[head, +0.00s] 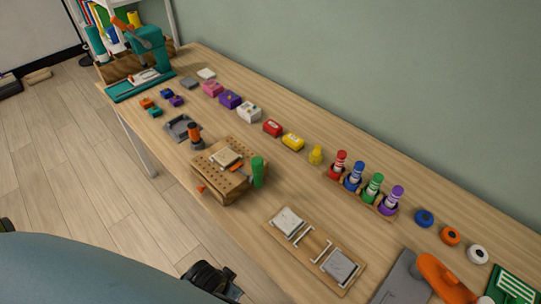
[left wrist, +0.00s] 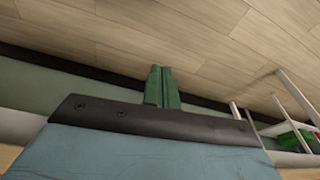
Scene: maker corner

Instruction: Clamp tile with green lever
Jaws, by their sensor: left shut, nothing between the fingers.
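A wooden clamp block with holes (head: 215,182) stands near the front edge of the workbench in the head view. A pale tile (head: 226,157) lies on top of it. The green lever (head: 258,172) stands upright at the block's right side. A small orange part (head: 237,168) lies beside the tile; whether it touches the tile is too small to tell. My left gripper (left wrist: 160,72) shows in the left wrist view, its green fingers together and empty, with the floor behind. It is apart from the block and lever. My right gripper is in neither view.
A wooden tray (head: 314,243) with grey and pale tiles lies right of the block. A black-and-orange cylinder (head: 195,135) stands by a grey tray (head: 179,128) to its left. Coloured bottles stand in a rack (head: 384,213) behind. A teal machine (head: 150,48) is at the far left end.

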